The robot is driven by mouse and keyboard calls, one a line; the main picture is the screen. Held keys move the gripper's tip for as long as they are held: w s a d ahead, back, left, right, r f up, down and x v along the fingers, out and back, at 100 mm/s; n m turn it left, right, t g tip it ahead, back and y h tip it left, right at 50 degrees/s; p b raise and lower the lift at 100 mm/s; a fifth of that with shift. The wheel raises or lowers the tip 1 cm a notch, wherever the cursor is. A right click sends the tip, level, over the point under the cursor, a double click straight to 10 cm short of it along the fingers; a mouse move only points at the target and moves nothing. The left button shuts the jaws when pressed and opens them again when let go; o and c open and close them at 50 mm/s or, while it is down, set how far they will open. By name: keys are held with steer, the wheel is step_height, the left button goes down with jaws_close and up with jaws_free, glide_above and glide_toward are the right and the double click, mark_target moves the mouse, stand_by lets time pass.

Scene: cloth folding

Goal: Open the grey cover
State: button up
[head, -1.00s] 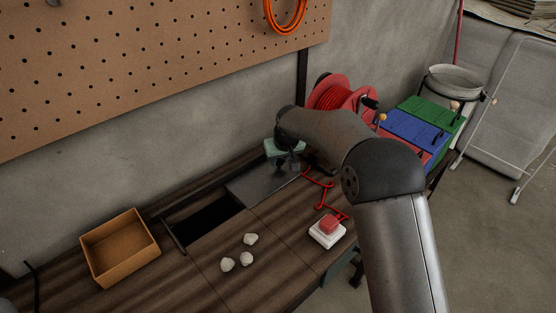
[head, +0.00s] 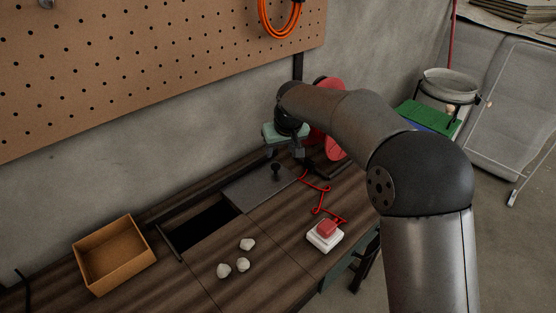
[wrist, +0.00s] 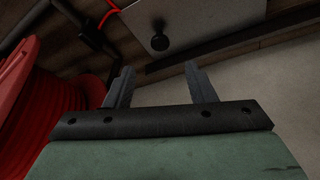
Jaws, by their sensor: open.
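The grey cover (head: 258,187) is a flat plate on the workbench with a small dark knob (head: 276,171) near its far right end. A dark rectangular opening (head: 203,226) shows to the left of the cover. In the wrist view the cover (wrist: 190,18) and its knob (wrist: 160,40) appear at the top, beyond the fingertips. My gripper (head: 284,153) is above the far right end of the cover, near the wall. In the wrist view my gripper (wrist: 158,78) has its two fingers apart with nothing between them, and the knob is clear of them.
A brown open box (head: 116,256) stands at the left. Several pale stones (head: 242,265) lie in front of the opening. A red button on a white base (head: 325,236) and a bent red wire (head: 319,195) are to the right. A red reel (wrist: 45,110) is close beside my gripper.

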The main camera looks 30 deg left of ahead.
steer(key=v, duration=0.8)
steer(key=shift+r, duration=0.1)
steer(key=s+d+f+m+g+h, duration=0.1)
steer(key=s+d+m+h, duration=0.15)
steer(key=d, duration=1.25)
steer(key=s+d+f+m+h, duration=0.1)
steer(key=s+d+m, duration=0.25)
steer(key=d, duration=1.15)
steer(key=s+d+f+m, duration=0.1)
steer(key=s+d+f, duration=0.3)
steer(key=s+d, duration=0.3)
steer(key=s+d+f+m+g, duration=0.1)
steer(key=s+d+f+m, duration=0.1)
steer(key=s+d, duration=0.6)
steer(key=s+f, duration=0.1)
steer(key=s, duration=0.2)
steer(key=shift+s+f+m+g, duration=0.25)
steer(key=shift+f+m+g, duration=0.05)
steer(key=shift+f, duration=0.05)
steer(key=shift+f+b, duration=0.1)
steer(key=shift+b, duration=0.25)
